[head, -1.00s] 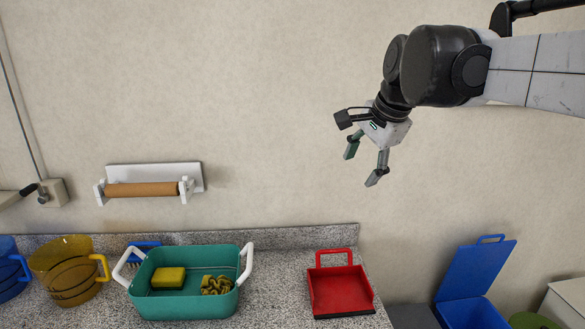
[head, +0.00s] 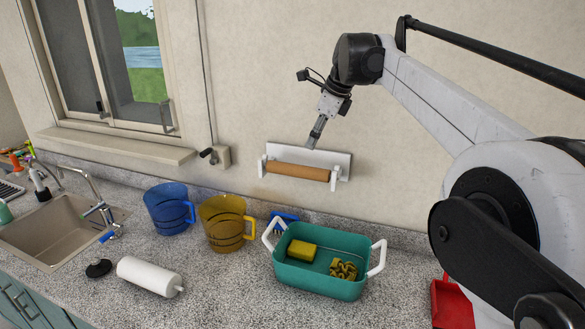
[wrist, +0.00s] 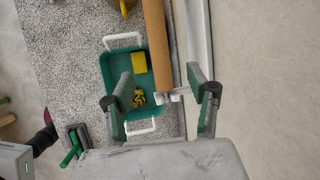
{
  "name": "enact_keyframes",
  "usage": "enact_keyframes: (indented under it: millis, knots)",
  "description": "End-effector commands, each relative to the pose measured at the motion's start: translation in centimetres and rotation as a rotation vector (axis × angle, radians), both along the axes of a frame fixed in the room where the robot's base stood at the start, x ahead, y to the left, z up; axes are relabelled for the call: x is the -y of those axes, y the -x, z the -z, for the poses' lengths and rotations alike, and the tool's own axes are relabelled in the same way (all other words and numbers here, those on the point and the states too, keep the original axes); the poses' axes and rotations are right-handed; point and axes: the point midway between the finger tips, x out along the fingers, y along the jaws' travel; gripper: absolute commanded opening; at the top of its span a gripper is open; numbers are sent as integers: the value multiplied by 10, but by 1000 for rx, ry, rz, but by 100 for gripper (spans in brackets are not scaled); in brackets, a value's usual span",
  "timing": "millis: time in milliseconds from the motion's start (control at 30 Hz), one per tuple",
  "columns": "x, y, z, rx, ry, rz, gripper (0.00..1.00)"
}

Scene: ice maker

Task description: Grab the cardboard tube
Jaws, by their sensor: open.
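The brown cardboard tube (head: 297,171) sits in a white wall holder (head: 340,162) above the counter. It also shows in the wrist view (wrist: 156,40), running from the top edge down to a white holder bracket. My gripper (head: 313,146) is above the tube in the head view, pointing down. In the wrist view my gripper (wrist: 160,82) has its two fingers spread wide, with the tube's lower end and the bracket lying between them in the picture. Nothing is held. The exact gap to the tube cannot be told.
A red dustpan (head: 450,304) is partly behind my arm. A sink (head: 60,230) is at left.

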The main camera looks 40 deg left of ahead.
Motion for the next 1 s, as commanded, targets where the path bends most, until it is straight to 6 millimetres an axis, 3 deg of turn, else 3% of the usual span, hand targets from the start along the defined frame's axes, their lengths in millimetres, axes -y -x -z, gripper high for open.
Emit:
enact_keyframes:
  millis: [167, 500, 833, 1000]
  knots:
    - [-11, 1, 12, -10, 0, 8, 53]
    - [-35, -1, 65, -9, 0, 7, 53]
    - [-43, -2, 87, -7, 0, 6, 53]
    - [-50, -2, 109, -7, 0, 6, 53]
